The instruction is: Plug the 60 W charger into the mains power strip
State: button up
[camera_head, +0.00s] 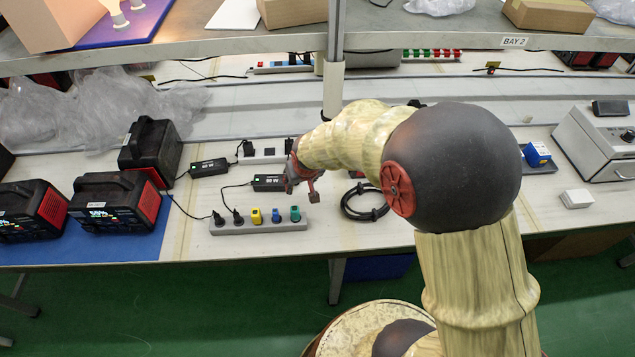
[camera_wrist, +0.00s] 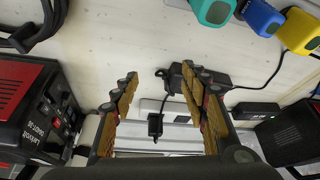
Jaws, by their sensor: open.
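My gripper (camera_head: 302,188) is open above the table, just right of a black charger (camera_head: 268,182) with a green light; its wattage is unreadable. In the wrist view my two fingers (camera_wrist: 159,80) are spread with nothing held. That charger (camera_wrist: 212,80) is partly hidden behind the right finger. A black plug (camera_wrist: 155,125) on a short cable shows between the fingers, apart from both. A second charger (camera_head: 208,167) lies farther left. A grey power strip (camera_head: 262,226) at the front holds black, yellow, blue and teal plugs. A white strip (camera_head: 266,155) lies behind; which is mains is unclear.
A coiled black cable (camera_head: 364,203) lies right of my gripper. A grey box device (camera_head: 595,145) stands far right. A shelf and upright post (camera_head: 333,90) rise behind my arm.

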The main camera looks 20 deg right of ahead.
jog(key=shift+s+f+m+h+b, duration=0.2)
jog(key=shift+s+m+h, duration=0.1)
jog(key=shift+m, duration=0.4)
jog(key=shift+s+f+m+h+b, duration=0.1)
jog(key=shift+s+m+h+b, duration=0.15)
jog(key=shift+m, duration=0.45)
jog(key=m, duration=0.1)
jog(key=m+h, duration=0.1)
jog(key=shift+s+d+m+g+b, duration=0.3)
jog(key=shift+s+d+m, duration=0.05)
jog(key=shift+m, duration=0.05)
jog(key=m, duration=0.2)
jog(key=d+h, duration=0.1)
jog(key=shift+s+r+m+g+b, duration=0.2)
jog(key=shift+r+m+g+b, duration=0.05)
jog(key=shift+m+g+b, duration=0.15)
jog(key=shift+d+r+m+g+h+b, duration=0.2)
jog(key=shift+d+r+m+g+h, duration=0.25)
jog(key=shift+m, duration=0.5)
jog(key=shift+d+r+m+g+h+b, duration=0.15)
jog(key=shift+d+r+m, duration=0.2)
jog(key=shift+d+m, duration=0.45)
jog(key=shift+a, duration=0.2)
